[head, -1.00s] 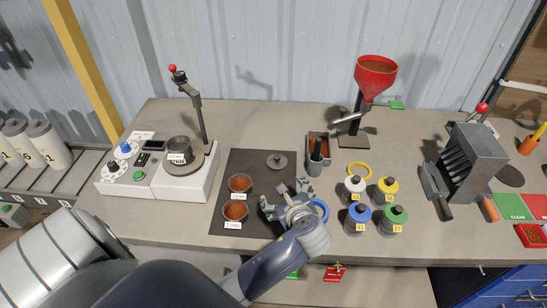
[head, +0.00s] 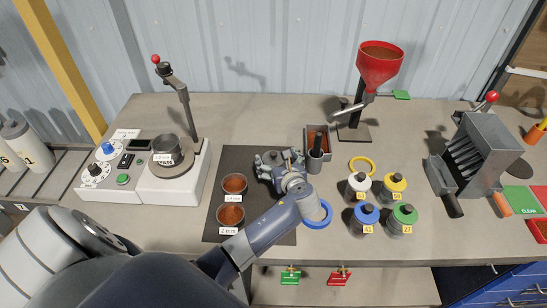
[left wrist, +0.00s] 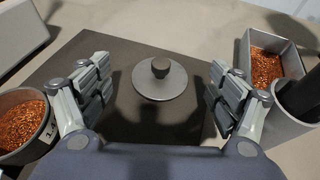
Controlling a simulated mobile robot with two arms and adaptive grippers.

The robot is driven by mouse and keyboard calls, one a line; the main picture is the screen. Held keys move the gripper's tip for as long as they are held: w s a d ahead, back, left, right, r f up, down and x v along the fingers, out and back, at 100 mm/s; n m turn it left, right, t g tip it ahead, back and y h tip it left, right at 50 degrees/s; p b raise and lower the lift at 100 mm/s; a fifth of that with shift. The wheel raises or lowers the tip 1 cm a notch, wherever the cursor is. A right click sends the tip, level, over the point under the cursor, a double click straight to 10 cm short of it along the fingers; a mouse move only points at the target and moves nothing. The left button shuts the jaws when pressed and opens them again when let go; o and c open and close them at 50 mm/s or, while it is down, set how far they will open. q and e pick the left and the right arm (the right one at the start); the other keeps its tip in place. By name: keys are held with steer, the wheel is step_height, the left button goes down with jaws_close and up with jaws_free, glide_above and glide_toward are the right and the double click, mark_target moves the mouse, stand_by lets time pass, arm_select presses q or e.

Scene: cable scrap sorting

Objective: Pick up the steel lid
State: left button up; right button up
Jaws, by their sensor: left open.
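The steel lid (left wrist: 160,82) is a round grey disc with a dark knob on top. It lies flat on the dark mat (left wrist: 115,125). In the head view the lid (head: 269,157) shows just behind my left gripper, partly covered by it. My left gripper (left wrist: 160,90) is open, with one finger on each side of the lid in the left wrist view. The fingers do not touch the lid. In the head view the left gripper (head: 278,168) is over the upper right of the mat. My right gripper is not in view.
Two bowls of copper granules (head: 234,184) (head: 230,215) stand left of the gripper. A blue ring (head: 322,218) lies beside the arm. Several capped jars (head: 366,214) stand farther right.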

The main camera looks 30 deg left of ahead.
mark_target(274, 154)
arm_select(q)
steer(key=x, duration=0.3)
steer(key=shift+w, duration=0.15)
steer(key=shift+w+a, duration=0.1)
steer(key=shift+a, duration=0.05)
steer(key=c, duration=1.2)
steer(key=shift+o, duration=0.2)
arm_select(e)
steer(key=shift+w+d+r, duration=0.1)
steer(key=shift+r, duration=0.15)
arm_select(q)
steer(key=shift+r, duration=0.1)
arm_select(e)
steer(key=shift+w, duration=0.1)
